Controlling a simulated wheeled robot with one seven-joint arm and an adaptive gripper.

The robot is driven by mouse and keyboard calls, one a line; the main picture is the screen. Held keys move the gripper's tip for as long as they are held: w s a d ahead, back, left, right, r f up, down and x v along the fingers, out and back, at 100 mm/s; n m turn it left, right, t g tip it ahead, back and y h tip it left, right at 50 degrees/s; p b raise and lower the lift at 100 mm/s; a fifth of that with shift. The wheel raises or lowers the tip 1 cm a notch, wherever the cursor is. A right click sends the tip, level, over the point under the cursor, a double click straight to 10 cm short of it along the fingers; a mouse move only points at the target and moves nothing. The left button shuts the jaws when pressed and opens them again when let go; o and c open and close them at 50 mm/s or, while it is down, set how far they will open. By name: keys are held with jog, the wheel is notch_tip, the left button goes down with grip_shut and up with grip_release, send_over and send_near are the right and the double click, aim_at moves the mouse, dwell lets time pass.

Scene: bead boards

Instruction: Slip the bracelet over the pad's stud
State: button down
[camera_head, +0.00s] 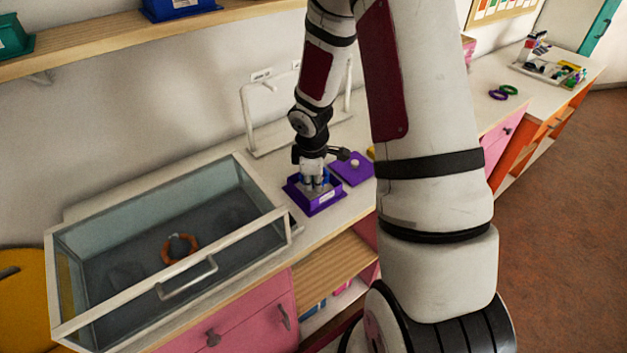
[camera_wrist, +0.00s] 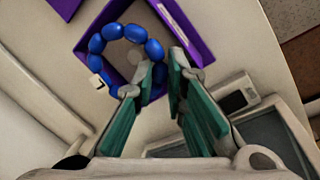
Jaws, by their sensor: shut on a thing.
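The blue beaded bracelet (camera_wrist: 97,45) is a ring of large beads with a white piece on its left side. It is at the purple tray (camera_head: 325,208), whose wall also shows in the wrist view (camera_wrist: 190,30). My gripper (camera_head: 316,186) points down into the tray, its green-padded fingers (camera_wrist: 167,65) shut on the bracelet's near side. I cannot tell whether the bracelet touches the tray floor. The flat purple pad (camera_head: 341,174) lies just right of the tray, with a pale stud (camera_head: 355,162) standing bare. A pad corner shows in the wrist view (camera_wrist: 64,5).
A glass-topped case (camera_head: 215,262) with an orange ring (camera_head: 180,248) inside stands left of the tray. A white stand (camera_head: 249,125) rises behind. Purple and green rings (camera_head: 498,95) lie on the far counter. A shelf (camera_head: 110,42) hangs above.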

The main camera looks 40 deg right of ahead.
dwell(0.4)
jog(key=c, duration=1.5)
grip_release()
jog(key=shift+c, duration=0.2)
jog(key=shift+o, duration=0.3)
jog(key=o, duration=0.4)
jog(key=shift+c, duration=0.2)
jog(key=shift+w+d+p+v, duration=0.15)
jog(key=shift+p+v, duration=0.55)
jog(key=shift+v, duration=0.45)
jog(key=shift+w+d+p+v, duration=0.15)
jog(key=shift+p+v, duration=0.55)
jog(key=shift+v, duration=0.4)
jog(key=shift+w+d+p+v, duration=0.15)
jog(key=shift+p+v, duration=0.25)
jog(key=shift+v, duration=0.5)
jog(key=shift+w+d+p+v, duration=0.1)
jog(key=shift+p+v, duration=0.25)
jog(key=shift+v, duration=0.5)
jog(key=shift+r, duration=0.15)
